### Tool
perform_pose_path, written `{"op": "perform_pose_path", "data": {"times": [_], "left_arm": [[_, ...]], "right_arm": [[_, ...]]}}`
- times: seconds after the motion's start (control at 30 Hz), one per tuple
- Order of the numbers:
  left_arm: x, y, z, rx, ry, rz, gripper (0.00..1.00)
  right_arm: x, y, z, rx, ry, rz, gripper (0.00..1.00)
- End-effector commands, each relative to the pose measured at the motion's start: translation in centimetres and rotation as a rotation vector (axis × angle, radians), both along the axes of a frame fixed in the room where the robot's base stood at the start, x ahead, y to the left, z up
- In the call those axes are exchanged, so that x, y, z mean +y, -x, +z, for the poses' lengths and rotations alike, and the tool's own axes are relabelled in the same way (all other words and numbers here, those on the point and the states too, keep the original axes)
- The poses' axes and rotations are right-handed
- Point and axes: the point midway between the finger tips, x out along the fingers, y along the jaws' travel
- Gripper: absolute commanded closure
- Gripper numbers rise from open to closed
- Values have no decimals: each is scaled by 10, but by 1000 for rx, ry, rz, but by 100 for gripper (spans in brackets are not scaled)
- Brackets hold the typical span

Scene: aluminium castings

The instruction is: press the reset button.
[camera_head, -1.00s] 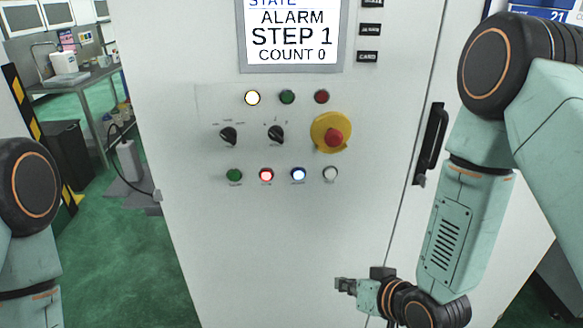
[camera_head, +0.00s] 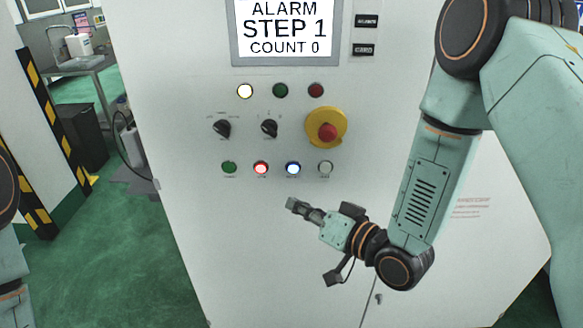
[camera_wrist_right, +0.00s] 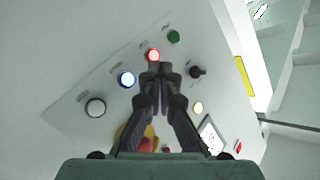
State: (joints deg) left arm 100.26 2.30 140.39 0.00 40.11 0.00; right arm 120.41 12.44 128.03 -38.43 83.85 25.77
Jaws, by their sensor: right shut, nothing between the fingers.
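The bottom row of the cabinet's control panel holds a green button (camera_head: 229,167), a lit red button (camera_head: 261,168), a lit blue-ringed button (camera_head: 293,169) and a whitish button (camera_head: 325,168). Their labels are too small to read, so I cannot tell which is marked reset. My right gripper (camera_head: 291,203) is shut and empty, below this row. In the right wrist view its fingertips (camera_wrist_right: 156,68) appear just below the lit red button (camera_wrist_right: 153,56), with the blue button (camera_wrist_right: 127,79) to their left. I cannot tell whether they touch the panel. My left gripper is out of view.
Above the row are two black selector knobs (camera_head: 269,128) and a red mushroom button (camera_head: 327,132) on a yellow base. Higher are several lamps and a screen (camera_head: 286,32) reading ALARM, STEP 1, COUNT 0. A striped post (camera_head: 42,140) stands left of the cabinet.

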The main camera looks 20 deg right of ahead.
Motion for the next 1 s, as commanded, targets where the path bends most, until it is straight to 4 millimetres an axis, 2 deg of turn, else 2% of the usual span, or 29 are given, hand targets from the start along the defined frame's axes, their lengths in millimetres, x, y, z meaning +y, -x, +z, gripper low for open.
{"op": "perform_pose_path", "data": {"times": [0.47,1.0], "left_arm": [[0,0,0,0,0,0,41],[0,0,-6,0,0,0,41]], "right_arm": [[-2,-3,1,3,-18,-10,100],[-21,-63,1,1,-17,-6,100]]}}
